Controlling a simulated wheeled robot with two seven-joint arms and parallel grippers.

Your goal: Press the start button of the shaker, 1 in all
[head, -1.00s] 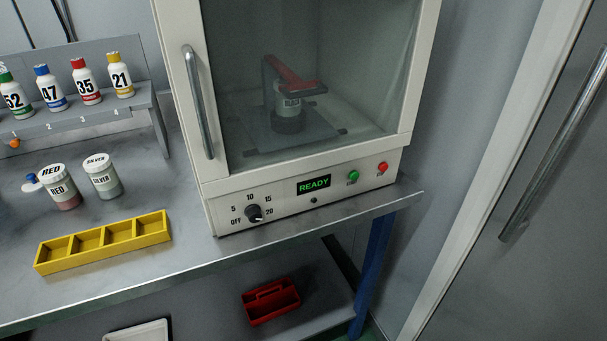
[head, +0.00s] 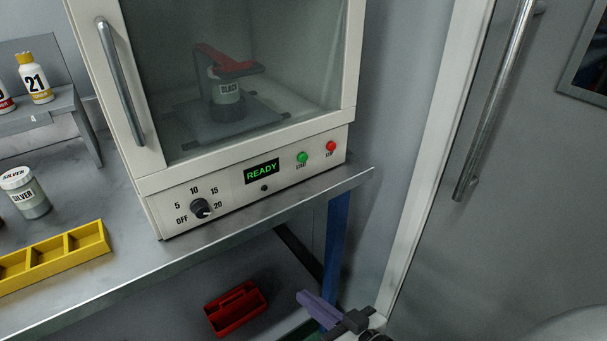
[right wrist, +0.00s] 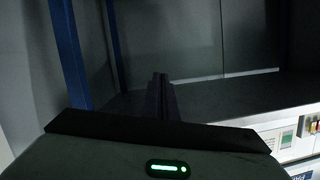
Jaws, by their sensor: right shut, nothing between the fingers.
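The shaker (head: 150,190) is a white cabinet on the metal bench in the head view, with its glass door closed. Its display (head: 262,171) reads READY. The green start button (head: 302,158) is right of the display, and the red stop button (head: 331,147) is farther right. The dial (head: 200,208) sits at the lower left of the panel. A can labelled BLACK (head: 227,92) stands clamped inside. My right gripper (head: 308,300) is shut and empty, below the bench edge and well apart from the buttons. It also shows in the right wrist view (right wrist: 160,84). My left gripper is out of view.
A yellow divided tray (head: 62,263) and a silver can (head: 27,200) stand on the bench at left. A red caddy (head: 236,309) lies on the lower shelf. A blue table leg (head: 336,240) and a grey door with a handle (head: 490,110) are at right.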

